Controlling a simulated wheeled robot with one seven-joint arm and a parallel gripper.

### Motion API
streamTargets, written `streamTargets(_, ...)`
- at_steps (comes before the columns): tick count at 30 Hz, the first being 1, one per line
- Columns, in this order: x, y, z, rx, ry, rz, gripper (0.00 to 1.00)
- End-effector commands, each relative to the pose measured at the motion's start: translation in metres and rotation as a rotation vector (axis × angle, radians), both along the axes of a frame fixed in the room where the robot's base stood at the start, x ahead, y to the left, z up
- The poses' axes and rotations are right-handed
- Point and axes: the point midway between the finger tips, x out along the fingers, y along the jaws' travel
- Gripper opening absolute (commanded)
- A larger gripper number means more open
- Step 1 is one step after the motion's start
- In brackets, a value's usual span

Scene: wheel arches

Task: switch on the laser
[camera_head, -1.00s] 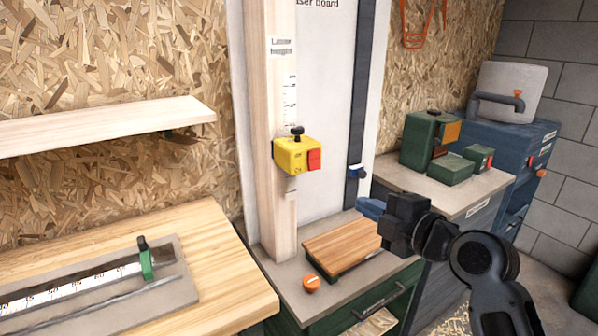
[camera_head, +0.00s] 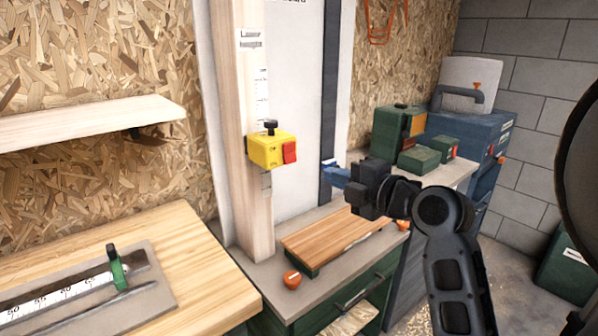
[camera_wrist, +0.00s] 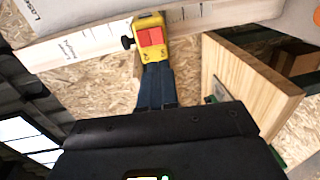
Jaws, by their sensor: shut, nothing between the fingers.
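The laser is a yellow box (camera_head: 262,150) with a red button (camera_head: 290,152) on its right face and a black knob (camera_head: 270,126) on top. It is mounted on an upright wooden post (camera_head: 240,110) with a printed scale. My gripper (camera_head: 328,171) has blue fingers, closed and empty, to the right of the box and slightly lower, apart from it in the head view. In the wrist view the shut fingertips (camera_wrist: 157,66) point at the yellow box (camera_wrist: 150,52) just below the red button (camera_wrist: 151,36). Whether they touch it, I cannot tell.
A wooden board (camera_head: 335,233) and an orange knob (camera_head: 292,280) lie on the bench below the post. A dark vertical rail (camera_head: 330,90) stands behind my gripper. Green boxes (camera_head: 418,158) sit at the right. A wooden shelf (camera_head: 90,125) juts out at the left.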

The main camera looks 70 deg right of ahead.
Motion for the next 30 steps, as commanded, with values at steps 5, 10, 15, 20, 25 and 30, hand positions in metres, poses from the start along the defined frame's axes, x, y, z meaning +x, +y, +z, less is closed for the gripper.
streamTargets(5,0.015,-0.009,-0.007,-0.004,-0.003,0.001,0.00)
streamTargets(10,0.033,-0.021,-0.005,0.001,-0.003,0.001,0.00)
streamTargets(15,0.062,-0.037,-0.006,0.002,0.000,0.002,0.00)
streamTargets(20,0.083,-0.050,-0.009,0.001,0.000,0.000,0.00)
streamTargets(25,0.095,-0.058,-0.012,0.001,-0.001,0.000,0.00)
streamTargets(30,0.099,-0.061,-0.014,0.000,0.001,-0.001,0.00)
